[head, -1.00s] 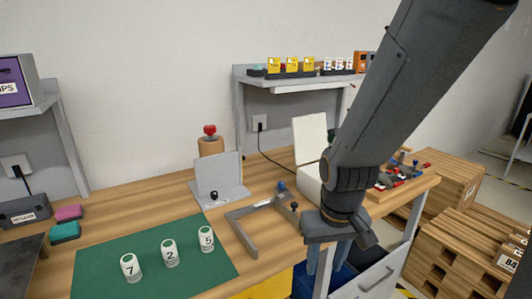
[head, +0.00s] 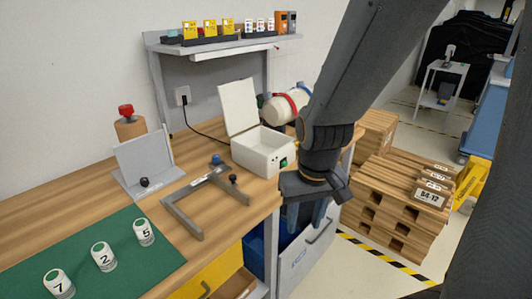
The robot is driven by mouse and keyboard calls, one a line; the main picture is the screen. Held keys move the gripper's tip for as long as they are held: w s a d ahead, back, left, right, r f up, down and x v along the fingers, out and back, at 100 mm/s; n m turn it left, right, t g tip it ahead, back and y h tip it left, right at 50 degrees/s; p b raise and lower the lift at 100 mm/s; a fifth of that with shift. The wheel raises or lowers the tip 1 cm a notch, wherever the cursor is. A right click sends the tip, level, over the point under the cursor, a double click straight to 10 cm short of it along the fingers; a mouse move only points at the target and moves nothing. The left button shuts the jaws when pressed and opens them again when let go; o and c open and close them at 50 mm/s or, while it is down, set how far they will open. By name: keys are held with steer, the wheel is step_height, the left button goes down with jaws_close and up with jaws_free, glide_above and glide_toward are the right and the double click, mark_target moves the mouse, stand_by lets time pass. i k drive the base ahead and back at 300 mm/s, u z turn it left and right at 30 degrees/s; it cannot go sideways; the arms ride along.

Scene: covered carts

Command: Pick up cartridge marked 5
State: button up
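The cartridge marked 5 (head: 144,233) stands upright on the green mat (head: 150,270), at the right end of a row. My gripper (head: 309,220) hangs pointing down past the right front edge of the bench, well to the right of the cartridges. Its fingers show only partly, and I cannot tell how far apart they are. I see nothing held in it.
A grey U-shaped frame (head: 190,222) and a grey angled stand (head: 148,164) with a black knob lie behind the mat. An open white box (head: 262,152) stands at the bench's right end. A shelf (head: 220,46) with yellow and white items is behind. Wooden pallets (head: 395,205) stand right.

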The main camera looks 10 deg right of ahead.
mark_target(142, 228)
steer(key=z, duration=0.15)
steer(key=k, duration=0.35)
steer(key=u, duration=0.7)
steer(key=i, duration=0.3)
steer(key=u, duration=0.6)
steer(key=k, duration=0.65)
steer(key=u, duration=0.75)
steer(key=i, duration=1.35)
steer(key=z, duration=0.8)
